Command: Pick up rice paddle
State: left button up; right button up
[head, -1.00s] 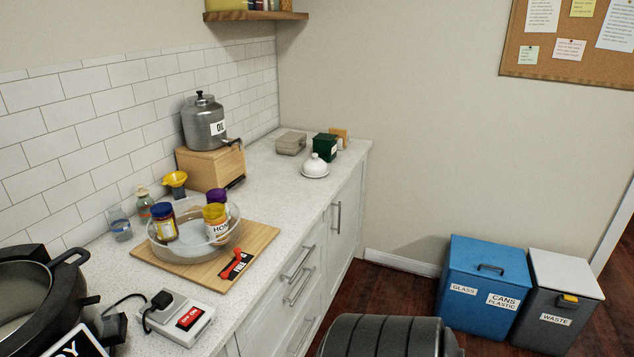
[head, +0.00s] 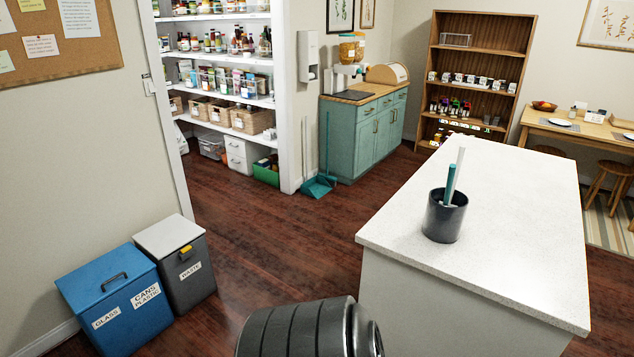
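A dark round crock (head: 444,220) stands upright on the white island top (head: 530,250). A teal handle (head: 449,184) and a taller white or pale handle (head: 459,168) stick up out of it. Their lower ends are hidden inside the crock, so I cannot tell whether either one is the rice paddle. No other thing in the head view is clearly a rice paddle. Neither of my grippers is in view.
Blue (head: 122,300) and grey (head: 182,268) bins stand at lower left. A teal cabinet (head: 362,135), a dustpan (head: 318,186), a pantry and a brown shelf unit (head: 472,80) stand behind.

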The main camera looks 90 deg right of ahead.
aim_at(462, 149)
jog(key=z, duration=3.55)
jog(key=u, duration=5.1)
jog(key=z, duration=5.05)
